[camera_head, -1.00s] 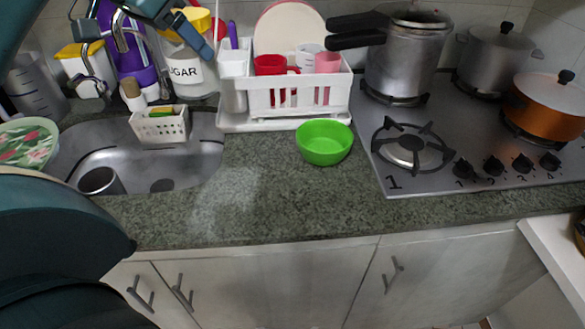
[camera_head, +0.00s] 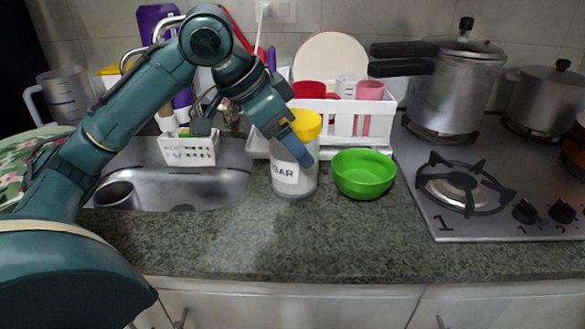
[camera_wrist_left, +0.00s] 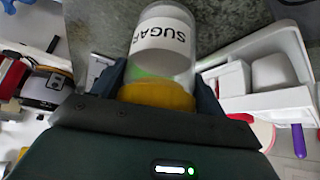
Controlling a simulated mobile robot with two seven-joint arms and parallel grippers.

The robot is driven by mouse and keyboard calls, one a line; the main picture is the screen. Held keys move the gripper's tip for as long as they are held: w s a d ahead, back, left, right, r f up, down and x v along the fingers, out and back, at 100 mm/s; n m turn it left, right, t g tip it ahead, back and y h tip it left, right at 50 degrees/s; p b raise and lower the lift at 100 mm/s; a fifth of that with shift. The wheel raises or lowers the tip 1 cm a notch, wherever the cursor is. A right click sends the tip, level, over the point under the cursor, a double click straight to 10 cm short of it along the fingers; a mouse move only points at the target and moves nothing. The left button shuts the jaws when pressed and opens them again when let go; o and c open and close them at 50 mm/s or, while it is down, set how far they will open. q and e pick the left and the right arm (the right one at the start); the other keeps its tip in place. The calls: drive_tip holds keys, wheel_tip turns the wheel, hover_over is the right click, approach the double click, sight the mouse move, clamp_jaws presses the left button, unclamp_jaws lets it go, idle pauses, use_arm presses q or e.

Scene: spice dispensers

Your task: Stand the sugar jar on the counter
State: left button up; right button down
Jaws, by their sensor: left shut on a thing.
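The sugar jar (camera_head: 286,175) is clear, with a yellow lid and a white SUGAR label. In the head view it is upright over the counter (camera_head: 240,235), left of the green bowl; its base is at or very near the surface, and I cannot tell if it touches. My left gripper (camera_head: 300,147) is shut on the jar near its lid, coming from the upper left. The wrist view shows the jar (camera_wrist_left: 163,45) between the two fingers, its yellow lid closest to the palm. My right gripper is not in view.
The green bowl (camera_head: 363,175) is close on the jar's right. A white dish rack (camera_head: 345,125) with cups stands behind. The sink (camera_head: 215,186) is left, the stove (camera_head: 480,220) right. The front strip of counter is clear.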

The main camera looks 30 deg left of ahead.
use_arm(q)
drive_tip(key=shift+f+b, duration=0.75)
drive_tip(key=shift+f, duration=1.15)
drive_tip(key=o, duration=1.4)
drive_tip(key=shift+f, duration=0.15)
drive_tip(key=shift+o, duration=0.2)
drive_tip(key=p+v, duration=0.2)
drive_tip(key=v, duration=1)
drive_tip(key=shift+p, duration=0.3)
